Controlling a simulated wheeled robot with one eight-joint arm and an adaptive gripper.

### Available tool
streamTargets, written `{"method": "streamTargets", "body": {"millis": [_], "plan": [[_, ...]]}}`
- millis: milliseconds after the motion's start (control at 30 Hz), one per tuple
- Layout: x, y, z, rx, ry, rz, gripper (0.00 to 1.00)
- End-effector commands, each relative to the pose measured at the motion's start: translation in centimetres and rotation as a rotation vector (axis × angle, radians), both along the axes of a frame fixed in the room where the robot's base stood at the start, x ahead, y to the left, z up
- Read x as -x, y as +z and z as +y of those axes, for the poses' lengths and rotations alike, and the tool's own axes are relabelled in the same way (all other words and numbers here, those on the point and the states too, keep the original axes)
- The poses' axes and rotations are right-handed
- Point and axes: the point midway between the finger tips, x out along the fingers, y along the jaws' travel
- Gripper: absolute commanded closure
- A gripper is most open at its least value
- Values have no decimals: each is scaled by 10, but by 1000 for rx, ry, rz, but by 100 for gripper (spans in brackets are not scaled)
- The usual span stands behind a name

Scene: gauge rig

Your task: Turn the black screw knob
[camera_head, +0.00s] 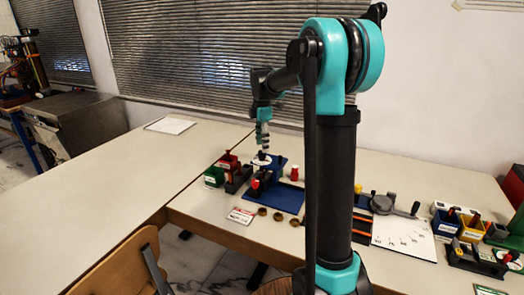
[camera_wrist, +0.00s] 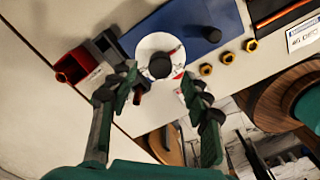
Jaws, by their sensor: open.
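My gripper (camera_wrist: 160,79) is open, with one finger on each side of a white disc (camera_wrist: 148,44). A round black knob (camera_wrist: 160,66) stands at the middle of this disc, between and just beyond the fingertips in the wrist view. I see no finger clearly touching it. The disc bears a red mark and sits at the edge of a blue plate (camera_wrist: 190,22). In the head view my gripper (camera_head: 263,147) points down over the blue plate (camera_head: 280,199), just above the disc. The fingers partly cover the disc there.
A red bin (camera_wrist: 74,66) and dark grey blocks stand left of the disc. Several brass nuts (camera_wrist: 228,57) lie beside the plate. A small red part (camera_head: 294,174) stands right of the disc. A grey gauge (camera_head: 382,204) lies farther right. The left table is mostly clear.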

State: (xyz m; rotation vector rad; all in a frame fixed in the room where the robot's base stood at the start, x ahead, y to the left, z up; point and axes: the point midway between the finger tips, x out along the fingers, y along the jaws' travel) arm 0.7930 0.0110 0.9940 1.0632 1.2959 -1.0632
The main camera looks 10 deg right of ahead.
Motion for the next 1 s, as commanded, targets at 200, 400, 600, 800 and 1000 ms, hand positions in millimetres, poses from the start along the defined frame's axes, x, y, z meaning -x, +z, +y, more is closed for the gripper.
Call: {"method": "streamTargets", "body": {"millis": [200,400,600,800,1000], "plan": [[0,-27,0,0,0,0,52],[0,-34,0,0,0,0,52],[0,-34,0,0,0,0,52],[0,-34,0,0,0,0,75],[0,-34,0,0,0,0,100]]}}
